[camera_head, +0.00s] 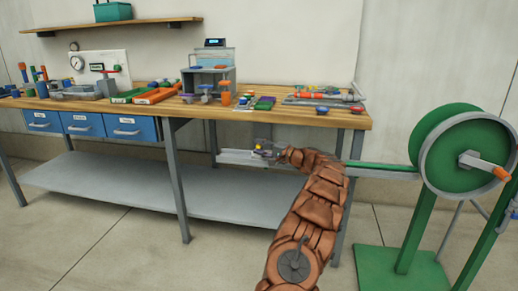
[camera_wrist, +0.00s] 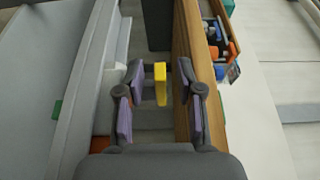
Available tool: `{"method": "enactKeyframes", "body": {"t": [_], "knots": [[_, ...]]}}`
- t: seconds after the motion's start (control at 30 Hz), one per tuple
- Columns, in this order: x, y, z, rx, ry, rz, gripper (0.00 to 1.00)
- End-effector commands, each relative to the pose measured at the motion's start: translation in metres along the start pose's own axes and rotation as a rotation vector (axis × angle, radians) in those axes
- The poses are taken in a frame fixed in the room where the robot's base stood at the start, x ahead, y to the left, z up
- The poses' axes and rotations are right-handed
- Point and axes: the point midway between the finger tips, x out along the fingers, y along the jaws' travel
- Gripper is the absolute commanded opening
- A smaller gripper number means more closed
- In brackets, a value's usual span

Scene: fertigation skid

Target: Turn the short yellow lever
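A short yellow lever (camera_wrist: 160,84) stands between the fingers of my gripper (camera_wrist: 161,88) in the wrist view. The gripper is open, with a clear gap on each side of the lever, so neither pad visibly touches it. How deep the lever sits between the fingertips I cannot tell. In the head view my gripper (camera_head: 266,152) is small, below the bench's front edge, at a grey rail. A small yellow spot shows there, but the lever's shape is too small to make out.
The wooden bench top (camera_head: 270,95) carries tools, valves and fittings above my gripper. A grey lower shelf (camera_head: 130,190) runs underneath. A green hose reel (camera_head: 465,155) stands at the right, with a green hose running from it towards the bench. Blue drawers (camera_head: 82,123) hang at the left.

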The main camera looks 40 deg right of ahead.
Motion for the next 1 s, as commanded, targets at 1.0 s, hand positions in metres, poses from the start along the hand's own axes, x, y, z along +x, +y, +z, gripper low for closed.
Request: {"method": "enactKeyframes", "body": {"t": [1.0], "knots": [[0.0056,0.0004,0.0000,0.000,0.001,0.000,0.00]]}}
